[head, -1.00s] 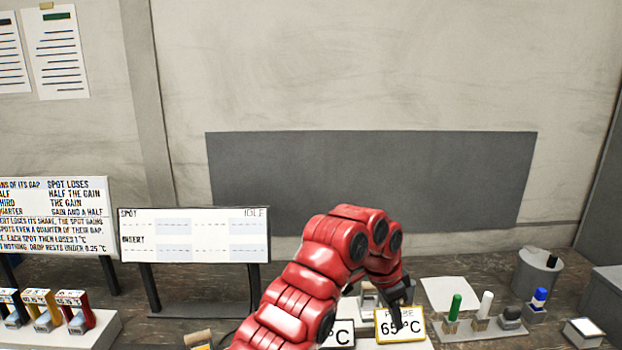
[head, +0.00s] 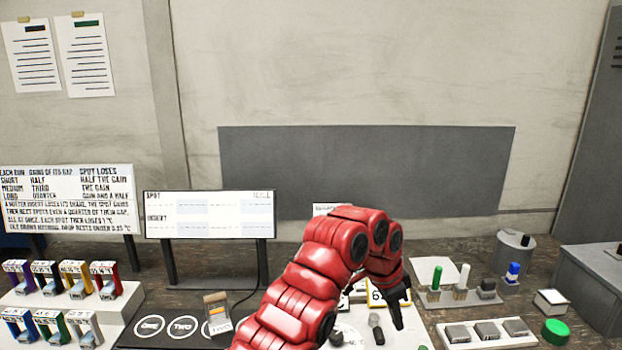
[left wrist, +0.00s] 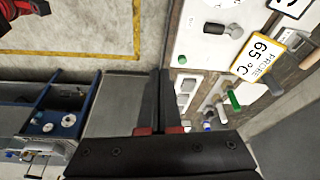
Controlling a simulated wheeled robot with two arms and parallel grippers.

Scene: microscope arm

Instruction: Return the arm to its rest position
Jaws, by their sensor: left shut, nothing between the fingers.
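My red left arm (head: 300,285) rises from the bottom edge of the head view, bends at the top and points down over the bench. Its dark left gripper (head: 400,312) is shut and empty, at the right of the yellow-framed probe sign (head: 377,293), which it partly hides. In the left wrist view, the shut dark fingers (left wrist: 160,95) lie side by side, with the probe sign reading 65 °C (left wrist: 258,50) at the upper right. I cannot tell whether the fingertips touch anything. My right gripper does not show.
A display (head: 208,213) stands behind the arm. Several colored inserts (head: 62,285) stand in a rack at left, near a dark mat with numbered circles (head: 150,327). Colored pens (head: 438,277), a grey cup (head: 512,253) and a tray of grey blocks (head: 485,333) are at right.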

